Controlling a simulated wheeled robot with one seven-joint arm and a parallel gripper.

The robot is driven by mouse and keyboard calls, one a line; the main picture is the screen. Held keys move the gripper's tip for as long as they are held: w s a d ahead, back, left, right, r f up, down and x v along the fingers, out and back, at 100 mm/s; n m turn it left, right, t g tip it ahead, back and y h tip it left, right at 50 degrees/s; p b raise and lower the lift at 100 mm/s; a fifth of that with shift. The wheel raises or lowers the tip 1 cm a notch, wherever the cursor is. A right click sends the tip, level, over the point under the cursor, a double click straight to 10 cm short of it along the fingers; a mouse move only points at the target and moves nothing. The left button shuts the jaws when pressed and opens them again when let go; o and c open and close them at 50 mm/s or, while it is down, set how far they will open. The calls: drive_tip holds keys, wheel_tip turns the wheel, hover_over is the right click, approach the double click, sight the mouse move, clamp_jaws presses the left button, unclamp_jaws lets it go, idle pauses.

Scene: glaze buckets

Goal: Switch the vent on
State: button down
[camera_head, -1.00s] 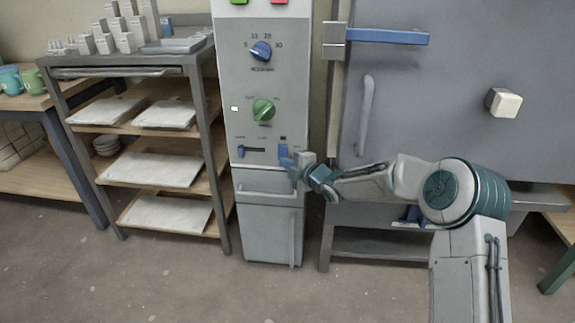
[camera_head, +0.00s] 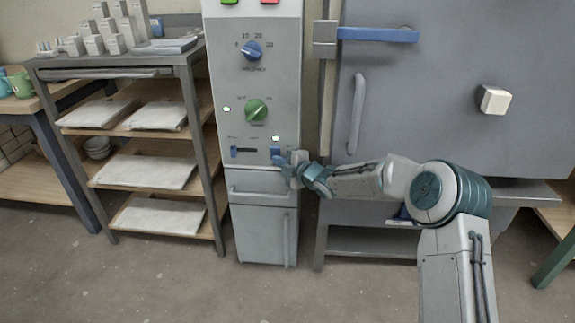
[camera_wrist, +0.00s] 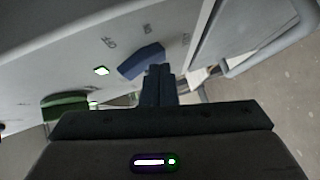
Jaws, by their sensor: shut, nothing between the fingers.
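A small lamp (camera_head: 275,138) above the switch is lit. My gripper (camera_head: 283,161) is shut and empty, with its fingertips at the switch's lower right. In the wrist view the blue switch (camera_wrist: 141,62) stands just beyond the shut fingertips (camera_wrist: 158,72), and its lamp (camera_wrist: 101,70) glows. I cannot tell whether the fingertips touch the switch.
Above are a green knob (camera_head: 256,110) with a lit lamp (camera_head: 227,109) and a blue dial (camera_head: 251,50). A slider (camera_head: 248,150) is left of the switch. A handled drawer (camera_head: 262,184) sits below. A shelf rack (camera_head: 213,150) stands left, a large grey door (camera_head: 440,110) right.

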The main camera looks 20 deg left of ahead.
drive_tip(key=p+v, duration=0.3)
drive_tip(key=v, duration=1.1)
drive_tip(key=shift+f, duration=0.1)
